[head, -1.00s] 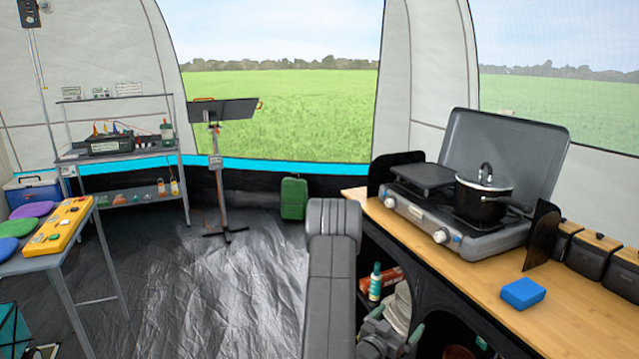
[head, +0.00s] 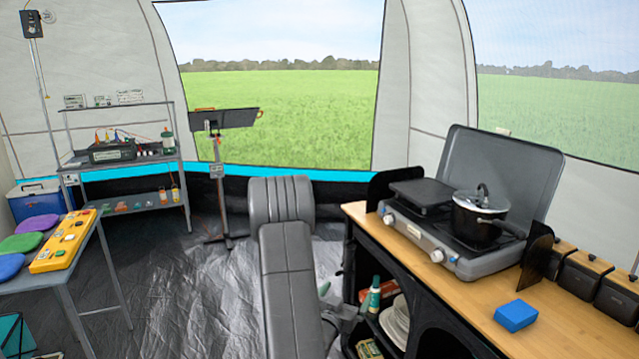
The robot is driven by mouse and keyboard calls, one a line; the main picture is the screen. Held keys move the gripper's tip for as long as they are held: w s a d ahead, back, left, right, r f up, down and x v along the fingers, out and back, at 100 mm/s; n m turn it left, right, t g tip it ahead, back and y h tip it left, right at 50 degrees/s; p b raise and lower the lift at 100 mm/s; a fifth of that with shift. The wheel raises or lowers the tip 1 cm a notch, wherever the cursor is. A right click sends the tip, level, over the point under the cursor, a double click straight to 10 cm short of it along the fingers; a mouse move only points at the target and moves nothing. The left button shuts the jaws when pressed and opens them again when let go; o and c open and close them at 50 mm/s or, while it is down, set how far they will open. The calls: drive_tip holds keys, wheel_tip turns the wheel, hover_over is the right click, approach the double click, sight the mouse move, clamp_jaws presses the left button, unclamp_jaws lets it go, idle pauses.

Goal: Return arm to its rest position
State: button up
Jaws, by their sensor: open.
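My arm (head: 287,270) rises in front of me, left of the wooden counter, with its padded grey links in the middle of the head view. My gripper (head: 344,298) shows low beside the arm, in front of the shelves under the counter. Its two green fingertips look spread apart, with nothing seen between them. The upper arm link hides part of the gripper's mount.
The counter (head: 455,295) on the right bears a camp stove (head: 450,250) with a pot (head: 478,218) and a blue sponge (head: 515,315). A bottle (head: 374,294) and plates stand below. A table (head: 25,285) is at left; dark floor lies between.

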drive_tip(key=shift+n+y, duration=0.4)
drive_tip(key=shift+y, duration=0.2)
drive_tip(key=shift+a+r+p, duration=0.55)
drive_tip(key=shift+a+r, duration=0.95)
drive_tip(key=shift+a, duration=0.15)
drive_tip(key=shift+d, duration=0.1)
